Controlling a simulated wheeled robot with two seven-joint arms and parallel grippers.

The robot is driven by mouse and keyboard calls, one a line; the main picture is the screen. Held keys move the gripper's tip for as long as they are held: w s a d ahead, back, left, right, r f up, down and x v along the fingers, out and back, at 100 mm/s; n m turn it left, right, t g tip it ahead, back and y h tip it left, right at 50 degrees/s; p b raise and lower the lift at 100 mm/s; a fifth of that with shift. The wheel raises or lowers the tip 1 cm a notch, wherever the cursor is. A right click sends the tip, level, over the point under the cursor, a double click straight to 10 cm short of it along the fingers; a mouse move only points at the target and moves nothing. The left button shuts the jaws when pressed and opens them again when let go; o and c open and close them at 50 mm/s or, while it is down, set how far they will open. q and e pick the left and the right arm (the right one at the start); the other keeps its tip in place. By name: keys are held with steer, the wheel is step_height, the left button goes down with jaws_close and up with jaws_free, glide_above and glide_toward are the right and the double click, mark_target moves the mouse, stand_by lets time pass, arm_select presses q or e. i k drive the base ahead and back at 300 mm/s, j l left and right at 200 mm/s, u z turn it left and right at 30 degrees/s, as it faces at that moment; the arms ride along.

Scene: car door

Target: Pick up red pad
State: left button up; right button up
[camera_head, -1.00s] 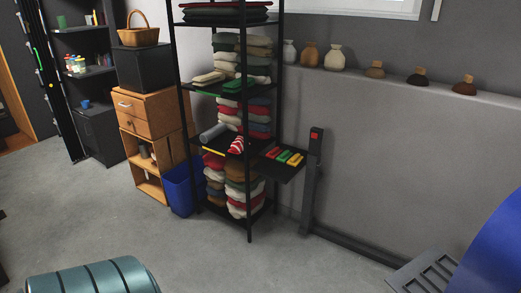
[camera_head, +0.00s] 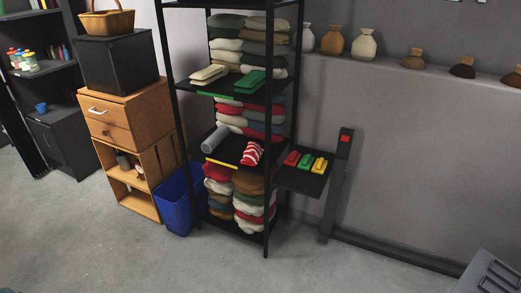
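A small red pad (camera_head: 291,158) lies on a black side tray (camera_head: 299,182) attached at the right of the black shelf rack. It is the leftmost in a row with a green pad (camera_head: 306,162) and a yellow pad (camera_head: 320,166). A red-and-white striped cloth (camera_head: 251,153) lies on the rack's shelf, left of the tray. Neither of my grippers is in view.
The black rack (camera_head: 265,215) holds folded cloths and a grey roll (camera_head: 215,139). A blue bin (camera_head: 178,205) and a wooden cabinet (camera_head: 130,120) stand to its left. A dark post (camera_head: 337,185) stands right of the tray. Open grey floor lies in front.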

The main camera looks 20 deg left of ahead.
mark_target(293, 158)
steer(key=i+j+u, duration=0.25)
steer(key=i, duration=0.25)
steer(key=i+j+u, duration=0.25)
steer(key=i, duration=0.3)
steer(key=i+l+u, duration=0.3)
steer(key=i+l, duration=0.15)
steer(key=l, duration=0.25)
steer(key=i+l+u, duration=0.15)
steer(key=l, duration=0.2)
steer(key=i+l+u, duration=0.15)
steer(key=l, duration=0.25)
steer(key=l+u, duration=0.15)
steer(key=l, duration=1.05)
